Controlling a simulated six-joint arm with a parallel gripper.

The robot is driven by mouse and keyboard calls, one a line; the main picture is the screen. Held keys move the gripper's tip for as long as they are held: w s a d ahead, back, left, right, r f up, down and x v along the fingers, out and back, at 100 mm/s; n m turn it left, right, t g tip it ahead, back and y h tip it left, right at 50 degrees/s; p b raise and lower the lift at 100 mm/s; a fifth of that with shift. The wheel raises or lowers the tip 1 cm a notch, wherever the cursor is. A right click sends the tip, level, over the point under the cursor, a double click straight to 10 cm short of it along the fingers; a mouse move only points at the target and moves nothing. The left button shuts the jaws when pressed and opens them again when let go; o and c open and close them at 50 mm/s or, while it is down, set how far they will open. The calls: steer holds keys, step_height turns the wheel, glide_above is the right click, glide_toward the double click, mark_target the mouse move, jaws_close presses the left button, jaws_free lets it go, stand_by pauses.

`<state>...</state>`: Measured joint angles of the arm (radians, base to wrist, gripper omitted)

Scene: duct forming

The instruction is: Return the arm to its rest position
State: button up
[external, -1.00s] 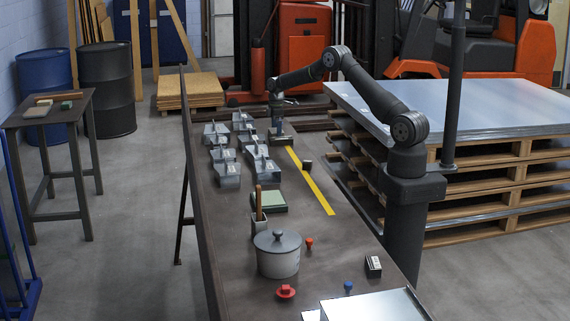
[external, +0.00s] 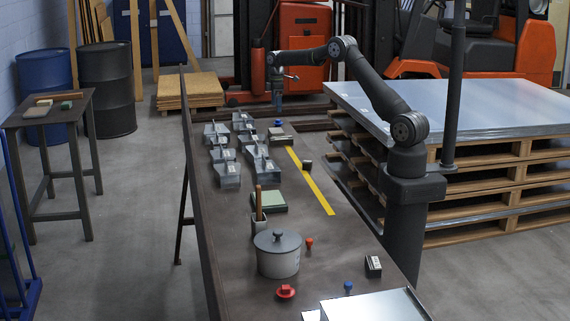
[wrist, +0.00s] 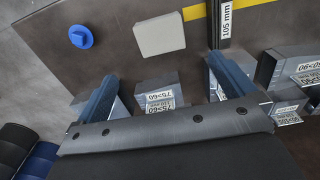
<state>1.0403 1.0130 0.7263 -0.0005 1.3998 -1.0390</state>
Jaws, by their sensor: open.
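My gripper (external: 278,104) hangs pointing down above the far end of the long dark bench (external: 240,262), raised clear of its top. In the wrist view its two blue fingers (wrist: 162,70) are spread wide with nothing held between them. Below them show a grey metal duct piece (wrist: 160,88) labelled 75>60, a pale block (wrist: 160,36) and a dark bar (wrist: 220,24) labelled 105 mm. A blue knob (wrist: 80,37) lies to the left. My arm reaches across the bench from its right side.
Several grey duct pieces (external: 227,174) stand in rows on the bench. A lidded pot (external: 278,258), a green pad (external: 268,202) and small red and blue knobs are nearer. Stacked metal sheets on pallets (external: 480,165) stand to the right. The air around my gripper is clear.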

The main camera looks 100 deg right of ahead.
mark_target(276, 130)
stand_by(0.4)
step_height(276, 130, down, 12)
steer(key=shift+r, duration=2.05)
